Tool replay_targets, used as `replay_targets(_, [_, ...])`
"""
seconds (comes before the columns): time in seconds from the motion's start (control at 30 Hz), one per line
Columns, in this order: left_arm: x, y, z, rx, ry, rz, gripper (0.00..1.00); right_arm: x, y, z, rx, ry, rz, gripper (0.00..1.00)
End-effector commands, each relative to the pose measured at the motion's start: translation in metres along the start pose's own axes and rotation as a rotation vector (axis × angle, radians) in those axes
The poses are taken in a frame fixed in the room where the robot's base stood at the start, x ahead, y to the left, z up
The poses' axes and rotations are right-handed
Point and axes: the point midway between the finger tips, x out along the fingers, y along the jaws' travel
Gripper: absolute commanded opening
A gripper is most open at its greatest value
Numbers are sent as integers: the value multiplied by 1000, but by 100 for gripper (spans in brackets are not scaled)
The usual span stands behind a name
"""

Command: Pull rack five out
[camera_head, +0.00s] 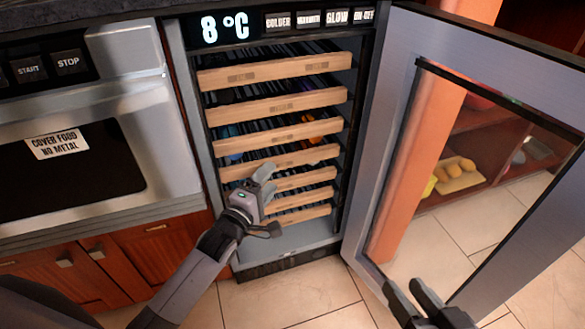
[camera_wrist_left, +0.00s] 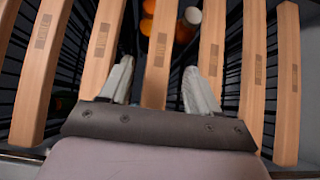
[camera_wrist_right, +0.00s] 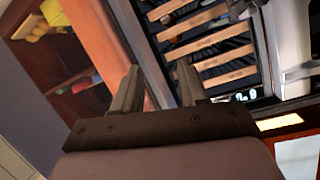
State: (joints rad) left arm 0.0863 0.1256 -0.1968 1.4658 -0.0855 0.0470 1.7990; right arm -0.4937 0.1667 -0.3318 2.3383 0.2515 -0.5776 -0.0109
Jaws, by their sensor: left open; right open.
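The open cooler holds several wooden-fronted racks. Counted from the top, rack five (camera_head: 308,179) is closed in line with the others, its left part hidden behind my left gripper (camera_head: 266,178). That gripper is open and empty, in front of the lower racks. In the left wrist view its fingers (camera_wrist_left: 158,85) lie either side of one wooden slat (camera_wrist_left: 155,60); I cannot tell which rack this is or whether they touch it. My right gripper (camera_head: 425,298) is open and empty at the lower right, near the bottom of the door; its fingers show in the right wrist view (camera_wrist_right: 158,88).
The glass cooler door (camera_head: 395,140) stands wide open to the right. A microwave (camera_head: 80,160) is at the left above wooden cabinets (camera_head: 165,250). Orange jars (camera_wrist_left: 160,38) sit inside the cooler. A shelf with food (camera_head: 460,172) shows through the glass. The tiled floor (camera_head: 280,300) in front is clear.

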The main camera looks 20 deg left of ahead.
Motion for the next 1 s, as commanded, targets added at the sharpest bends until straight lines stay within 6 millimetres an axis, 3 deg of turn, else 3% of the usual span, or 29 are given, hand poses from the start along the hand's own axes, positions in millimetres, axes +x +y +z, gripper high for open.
replay_targets(0.5, [60,-2,0,3,0,-1,62,-12,14,2,-135,82,58,43])
replay_targets(0.9, [66,0,0,3,0,-2,62,-14,15,0,-153,92,66,43])
replay_targets(0.93, [66,0,0,3,0,-2,58,-14,15,0,-153,92,66,43])
replay_targets(1.0, [66,0,0,3,0,-2,36,-14,15,0,-153,92,66,43])
